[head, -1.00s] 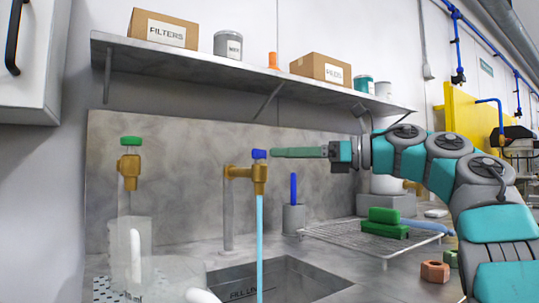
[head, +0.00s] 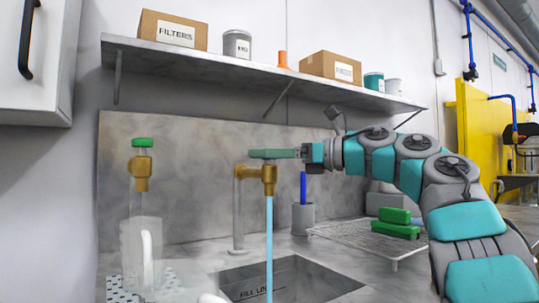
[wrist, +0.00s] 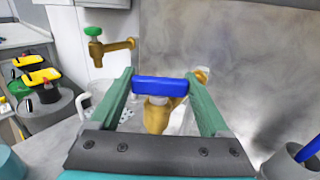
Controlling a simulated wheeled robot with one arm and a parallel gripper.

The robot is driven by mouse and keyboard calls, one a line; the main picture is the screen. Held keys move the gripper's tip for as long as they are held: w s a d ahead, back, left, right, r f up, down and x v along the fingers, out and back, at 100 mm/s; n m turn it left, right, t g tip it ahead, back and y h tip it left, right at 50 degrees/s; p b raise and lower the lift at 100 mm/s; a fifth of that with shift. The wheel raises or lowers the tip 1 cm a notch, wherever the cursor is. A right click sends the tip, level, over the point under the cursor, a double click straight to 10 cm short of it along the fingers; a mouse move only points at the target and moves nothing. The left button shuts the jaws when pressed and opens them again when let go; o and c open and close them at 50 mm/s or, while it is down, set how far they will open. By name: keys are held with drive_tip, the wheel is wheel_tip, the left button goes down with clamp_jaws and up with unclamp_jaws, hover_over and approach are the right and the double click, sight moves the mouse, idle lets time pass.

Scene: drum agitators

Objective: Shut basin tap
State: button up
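The basin tap has a brass body (head: 268,174) on a grey pipe, and a light blue stream of water (head: 269,235) runs from it into the sunken basin (head: 300,277). Its blue handle (wrist: 160,87) lies crosswise between the two green fingers of my gripper (wrist: 160,88). The fingers are spread on either side of the handle, close to its ends; I cannot tell whether they touch it. In the head view, my gripper (head: 274,153) is level at the top of the tap and hides the handle.
A second brass tap (head: 141,172) with a green handle stands to the left. A shelf (head: 250,75) with boxes and cans runs above. To the right are a blue rod in a grey holder (head: 303,218) and a wire rack (head: 350,238) with green blocks.

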drive_tip(key=c, duration=0.8)
drive_tip(key=shift+f+m+t+b, duration=0.15)
drive_tip(key=shift+m+t+b, duration=0.25)
drive_tip(key=shift+t+b, duration=0.25)
drive_tip(key=shift+t+h+b, duration=0.25)
drive_tip(key=shift+h+b, duration=0.05)
drive_tip(key=shift+b, duration=0.05)
drive_tip(key=m+t+h+b, duration=0.1)
drive_tip(key=m+t, duration=0.1)
drive_tip(key=shift+s+a+t+h+b, duration=0.1)
drive_tip(key=shift+t+h+b, duration=0.2)
drive_tip(key=shift+t+b, duration=0.1)
drive_tip(key=shift+m+t+h, duration=0.9)
drive_tip(key=shift+m+t, duration=0.2)
drive_tip(key=shift+r+m+t+h, duration=0.2)
drive_tip(key=shift+m+t+h, duration=0.7)
drive_tip(key=shift+h, duration=0.2)
drive_tip(key=shift+m+t+h, duration=0.3)
drive_tip(key=shift+m+h, duration=0.1)
drive_tip(key=shift+h, duration=0.1)
